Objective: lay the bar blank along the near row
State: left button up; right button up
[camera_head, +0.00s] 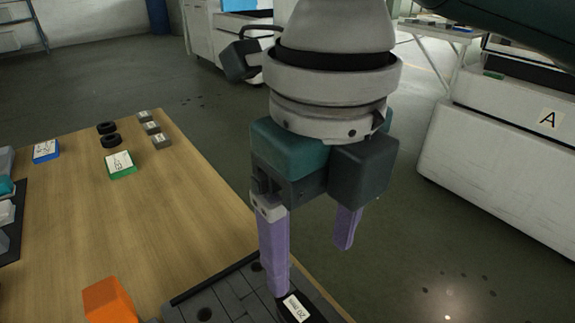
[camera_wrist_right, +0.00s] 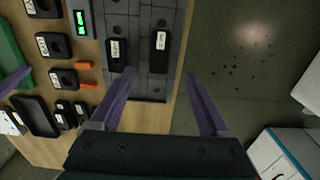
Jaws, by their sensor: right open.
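My right gripper (camera_head: 310,268) has two purple fingers, spread apart with nothing between them. One finger comes down in front of a black labelled bar piece (camera_head: 284,309); I cannot tell if they touch. The piece lies on a grey slotted plate (camera_head: 217,295) at the table's near right edge. In the right wrist view the open fingers (camera_wrist_right: 165,90) reach towards the plate (camera_wrist_right: 140,18), which carries two black labelled pieces, left (camera_wrist_right: 117,27) and right (camera_wrist_right: 160,62). I cannot tell which is the bar blank. A purple strip (camera_wrist_right: 15,80) at the left may be a left finger.
The wooden table (camera_head: 190,220) holds an orange block (camera_head: 108,301), a green block (camera_head: 120,172), a blue block (camera_head: 46,155), black rings (camera_head: 111,140) and small grey blocks (camera_head: 161,142). A white cabinet (camera_head: 500,165) marked A stands right, beyond open floor.

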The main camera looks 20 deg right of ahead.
jog(key=s+a+f+m+t+y, duration=0.1)
jog(key=s+a+f+m+y, duration=0.15)
jog(key=m, duration=0.75)
jog(key=s+a+f+m+t+y, duration=0.1)
jog(key=s+a+m+y, duration=0.15)
jog(key=m, duration=0.65)
jog(key=s+d+f+m+h, duration=0.1)
jog(key=s+d+m+h, duration=0.1)
jog(key=d+m, duration=0.5)
jog(key=s+d+f+m+t+h, duration=0.1)
jog(key=s+d+m, duration=0.4)
jog(key=m, duration=0.7)
jog(key=shift+d+f+t+h, duration=0.3)
jog(key=shift+d+f+h, duration=0.15)
jog(key=shift+d+h, duration=0.65)
